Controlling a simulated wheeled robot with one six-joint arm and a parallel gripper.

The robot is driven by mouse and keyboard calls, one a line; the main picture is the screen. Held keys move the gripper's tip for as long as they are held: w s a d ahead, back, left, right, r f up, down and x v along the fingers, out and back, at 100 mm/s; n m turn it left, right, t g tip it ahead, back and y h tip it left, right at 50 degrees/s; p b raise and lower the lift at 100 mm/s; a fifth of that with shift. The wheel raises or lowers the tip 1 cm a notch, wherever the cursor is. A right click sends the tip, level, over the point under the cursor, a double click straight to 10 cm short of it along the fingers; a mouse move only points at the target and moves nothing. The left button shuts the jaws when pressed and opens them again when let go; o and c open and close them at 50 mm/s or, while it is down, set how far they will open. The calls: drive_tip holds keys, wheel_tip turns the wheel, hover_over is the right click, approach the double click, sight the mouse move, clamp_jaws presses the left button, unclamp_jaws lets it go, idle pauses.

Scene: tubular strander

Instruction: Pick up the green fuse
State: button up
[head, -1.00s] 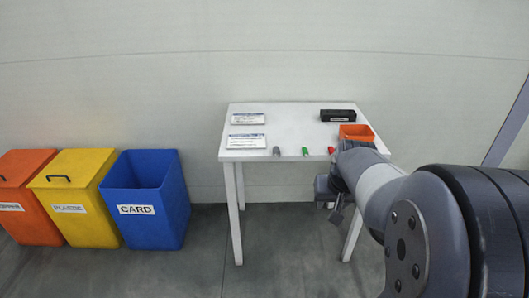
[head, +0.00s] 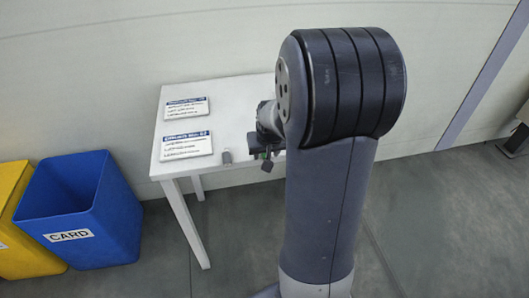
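My gripper (head: 266,160) is at the front edge of the white table (head: 232,109), just right of a small grey fuse (head: 227,156). My arm covers much of the gripper, and its fingers are too small and dark to show whether they are open or shut. The green fuse, seen a second ago right of the grey one, is hidden or nearly hidden behind my gripper, so I cannot tell whether they touch. The red fuse is hidden behind my arm.
Two printed signs, a back one (head: 187,108) and a front one (head: 187,145), lie on the table's left side. A blue CARD bin (head: 82,211) and a yellow bin (head: 22,222) stand left on the floor. My arm blocks the table's right side.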

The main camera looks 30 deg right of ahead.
drive_tip(key=shift+f, duration=0.1)
drive_tip(key=shift+c, duration=0.5)
clamp_jaws()
